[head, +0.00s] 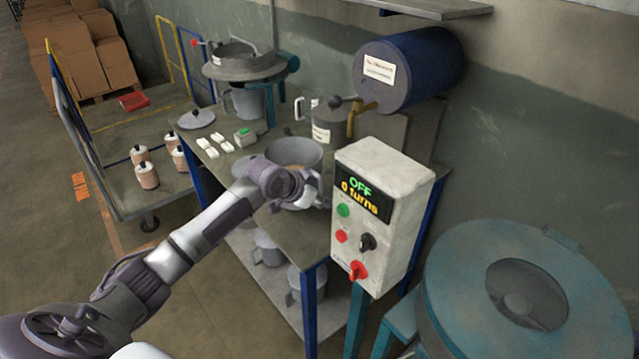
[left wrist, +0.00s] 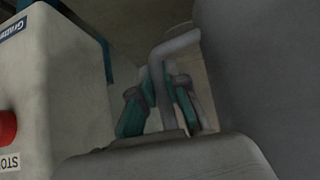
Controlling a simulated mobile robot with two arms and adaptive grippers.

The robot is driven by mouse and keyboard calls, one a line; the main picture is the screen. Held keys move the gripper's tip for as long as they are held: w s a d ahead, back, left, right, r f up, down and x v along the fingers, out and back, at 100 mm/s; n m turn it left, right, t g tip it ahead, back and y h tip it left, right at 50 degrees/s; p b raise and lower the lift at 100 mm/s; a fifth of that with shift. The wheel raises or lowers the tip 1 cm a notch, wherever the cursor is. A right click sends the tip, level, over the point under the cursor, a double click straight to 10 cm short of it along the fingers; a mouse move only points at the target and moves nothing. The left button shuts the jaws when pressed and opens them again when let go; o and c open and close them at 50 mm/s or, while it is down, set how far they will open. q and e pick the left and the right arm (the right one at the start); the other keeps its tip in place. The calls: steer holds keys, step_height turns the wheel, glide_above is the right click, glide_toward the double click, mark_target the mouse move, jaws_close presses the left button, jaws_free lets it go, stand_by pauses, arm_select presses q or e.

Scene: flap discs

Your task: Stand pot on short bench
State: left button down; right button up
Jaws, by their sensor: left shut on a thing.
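A grey, wide-mouthed pot (head: 294,154) is at the near part of the bench (head: 252,137), which has a grey top and blue legs. The pot looks upright, with a brownish inside. I cannot tell whether its base touches the bench top. My left gripper (head: 305,189) is at the pot's near right side and hides part of it. In the left wrist view, the fingers (left wrist: 160,112) with green pads are shut on the pot's grey handle (left wrist: 162,75). The pot's grey wall (left wrist: 262,75) fills the right of that view. My right gripper is not in view.
A control box (head: 382,215) reading OFF, 0 turns, stands close right of my gripper. A jug (head: 326,122), white blocks (head: 217,146) and a round lid (head: 196,119) are on the bench. A blue drum (head: 408,68) is behind; a teal machine (head: 525,290) is at right.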

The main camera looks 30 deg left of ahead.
mark_target(319, 208)
arm_select(q)
steer(key=shift+w+f, duration=0.2)
steer(key=shift+f, duration=1.6)
steer(key=c, duration=1.5)
jaws_free()
steer(key=shift+s+f, duration=0.2)
steer(key=shift+f, duration=0.15)
steer(key=shift+c, duration=0.2)
steer(key=o, duration=0.3)
steer(key=shift+s+d+r, duration=0.1)
steer(key=shift+o, duration=0.2)
steer(key=v, duration=1.2)
